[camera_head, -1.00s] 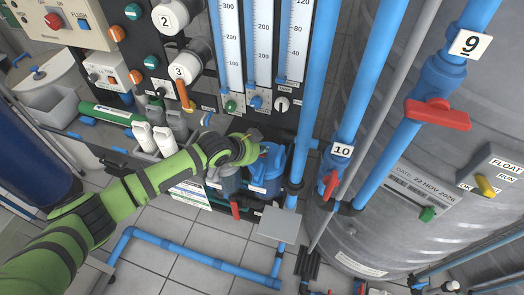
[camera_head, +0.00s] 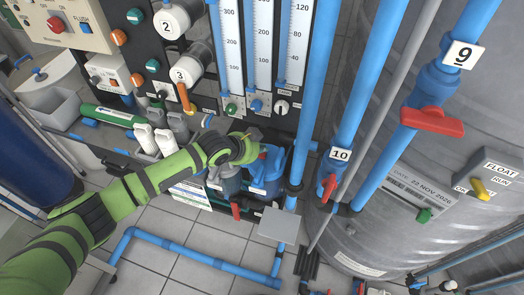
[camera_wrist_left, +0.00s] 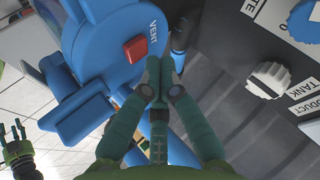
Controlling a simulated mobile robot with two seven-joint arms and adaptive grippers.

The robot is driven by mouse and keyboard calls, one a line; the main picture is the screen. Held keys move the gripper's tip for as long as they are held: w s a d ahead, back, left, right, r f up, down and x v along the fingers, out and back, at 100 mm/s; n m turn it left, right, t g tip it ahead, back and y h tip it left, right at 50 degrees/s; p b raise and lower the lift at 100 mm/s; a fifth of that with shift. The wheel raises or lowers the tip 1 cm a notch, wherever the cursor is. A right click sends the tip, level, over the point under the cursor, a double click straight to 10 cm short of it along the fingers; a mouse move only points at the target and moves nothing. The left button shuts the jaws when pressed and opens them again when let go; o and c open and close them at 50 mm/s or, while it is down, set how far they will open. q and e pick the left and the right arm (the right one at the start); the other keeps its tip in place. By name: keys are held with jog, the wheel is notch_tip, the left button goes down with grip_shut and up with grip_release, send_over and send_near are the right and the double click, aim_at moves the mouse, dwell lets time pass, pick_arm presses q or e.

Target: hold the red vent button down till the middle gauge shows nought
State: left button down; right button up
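The red vent button (camera_wrist_left: 136,48) sits on a blue housing marked VENT (camera_wrist_left: 95,50), in the left wrist view. My left gripper (camera_wrist_left: 160,66) is shut and empty, its fingertips just right of and below the button; I cannot tell whether they touch the housing. In the head view my left gripper (camera_head: 252,140) is over the blue housing (camera_head: 268,165), and the button does not show clearly. The middle gauge (camera_head: 262,50) is a tall scale between two others; its reading is too small to tell. My right gripper (camera_wrist_left: 17,140) shows at the left wrist view's edge, fingers apart.
A white knob (camera_wrist_left: 268,80) is on the panel right of my left gripper. A blue pipe with tag 10 (camera_head: 340,154) and a red-handled valve (camera_head: 432,121) stand to the right, before a large grey tank (camera_head: 400,230). White-topped bottles (camera_head: 145,138) stand behind my left forearm.

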aim_at(261, 156)
pick_arm(q)
jog(key=shift+r, duration=0.1)
notch_tip(261, 156, up, 5)
jog(key=p, duration=0.4)
jog(key=shift+p, duration=0.3)
dwell(0.4)
